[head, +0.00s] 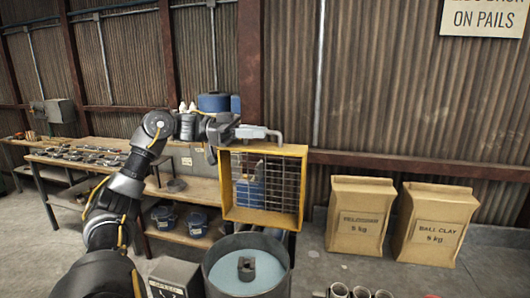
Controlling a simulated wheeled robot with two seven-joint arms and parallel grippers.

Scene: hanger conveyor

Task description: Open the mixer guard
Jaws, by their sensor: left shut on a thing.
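The mixer guard (263,218) is a yellow square frame with a wire mesh. It stands about upright behind the open mouth of the mixer drum (222,288), in the middle of the head view. A grey bent handle (272,134) shows at the guard's top edge. My left gripper (240,132) is at that top edge, shut on the guard's handle; its fingertips are partly hidden. Inside the drum are a pale blue-grey fill and a dark hub (246,267). My right gripper is out of view.
A wooden workbench (200,188) with tools and blue tubs (197,224) stands at the back left. A small control box (172,279) sits left of the drum. Two paper sacks, one feldspar (357,218) and one ball clay (434,224), stand by the wall on the right.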

